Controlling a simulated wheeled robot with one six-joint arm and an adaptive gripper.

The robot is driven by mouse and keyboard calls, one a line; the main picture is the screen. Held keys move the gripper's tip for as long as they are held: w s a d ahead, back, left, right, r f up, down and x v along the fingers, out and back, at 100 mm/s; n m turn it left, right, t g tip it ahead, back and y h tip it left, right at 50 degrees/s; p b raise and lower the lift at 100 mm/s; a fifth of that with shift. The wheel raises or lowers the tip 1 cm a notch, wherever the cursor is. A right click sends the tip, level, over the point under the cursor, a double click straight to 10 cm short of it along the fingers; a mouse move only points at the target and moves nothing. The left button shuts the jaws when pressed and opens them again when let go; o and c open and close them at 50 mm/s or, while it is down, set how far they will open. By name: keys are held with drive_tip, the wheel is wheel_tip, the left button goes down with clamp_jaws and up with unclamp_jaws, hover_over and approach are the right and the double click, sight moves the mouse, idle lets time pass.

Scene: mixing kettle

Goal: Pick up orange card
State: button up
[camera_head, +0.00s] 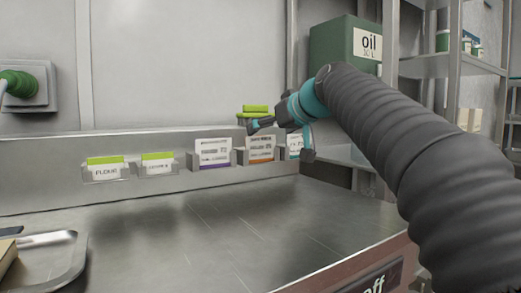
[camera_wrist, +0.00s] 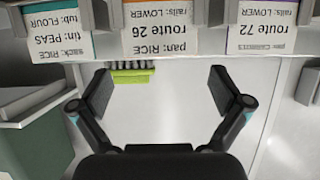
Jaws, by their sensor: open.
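The orange card (camera_head: 261,149) is white with dark print and an orange strip low on it. It stands in a holder on the back ledge of the steel counter, between a purple-striped card (camera_head: 213,152) and a teal-striped card (camera_head: 294,146). In the wrist view the cards appear upside down; the orange card (camera_wrist: 160,28), reading "route 26", is at the top middle. My gripper (camera_head: 281,140) is open and empty near the orange and teal cards. In the wrist view its spread fingers (camera_wrist: 161,90) are below the orange card in the picture, apart from it.
A green oil box (camera_head: 331,47) and metal shelves stand behind right. A tray (camera_head: 60,258) lies at the front left. The middle of the counter (camera_head: 190,235) is clear.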

sight(261, 137)
drive_tip(key=shift+x, duration=2.65)
drive_tip(key=shift+s+f, duration=0.1)
drive_tip(key=c, duration=0.5)
